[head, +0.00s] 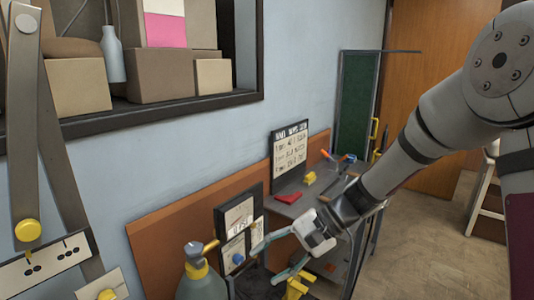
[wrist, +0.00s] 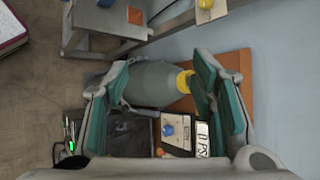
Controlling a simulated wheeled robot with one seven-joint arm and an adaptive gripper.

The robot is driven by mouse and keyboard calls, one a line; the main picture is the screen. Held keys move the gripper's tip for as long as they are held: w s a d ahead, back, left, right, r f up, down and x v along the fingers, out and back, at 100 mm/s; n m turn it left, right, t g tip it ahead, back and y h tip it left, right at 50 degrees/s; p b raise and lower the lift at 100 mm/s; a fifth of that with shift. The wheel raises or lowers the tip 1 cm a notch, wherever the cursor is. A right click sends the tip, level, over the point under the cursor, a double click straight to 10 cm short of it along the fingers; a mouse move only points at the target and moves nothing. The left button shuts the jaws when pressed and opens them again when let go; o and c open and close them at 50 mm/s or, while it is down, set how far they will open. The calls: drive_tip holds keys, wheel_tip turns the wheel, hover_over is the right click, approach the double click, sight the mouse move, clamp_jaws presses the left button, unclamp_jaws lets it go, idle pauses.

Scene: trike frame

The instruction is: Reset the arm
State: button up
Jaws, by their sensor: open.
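My gripper (head: 277,258) is at the lower middle of the head view, at the end of my grey and white arm that reaches in from the right. In the wrist view its two teal-padded fingers (wrist: 160,85) stand wide apart with nothing held between them. Beyond the fingers is a grey-green gas cylinder (wrist: 150,85) with a yellow collar. The cylinder also shows in the head view (head: 201,284), left of my gripper. Its lower part is cut off there.
A grey workbench (head: 290,205) with a letter board (head: 290,148) and small tools is farther back. A dark-framed shelf (head: 180,104) with boxes is at upper left. Open floor (head: 430,235) lies right.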

drive_tip(key=s+d+r+n+t+h, duration=0.2)
drive_tip(key=s+d+r+h, duration=0.3)
drive_tip(key=s+d, duration=0.4)
drive_tip(key=s+d+r+n+t+h, duration=0.3)
drive_tip(key=s+d+r+h, duration=0.2)
drive_tip(key=s, duration=0.9)
drive_tip(key=d+r, duration=0.2)
drive_tip(key=d, duration=0.2)
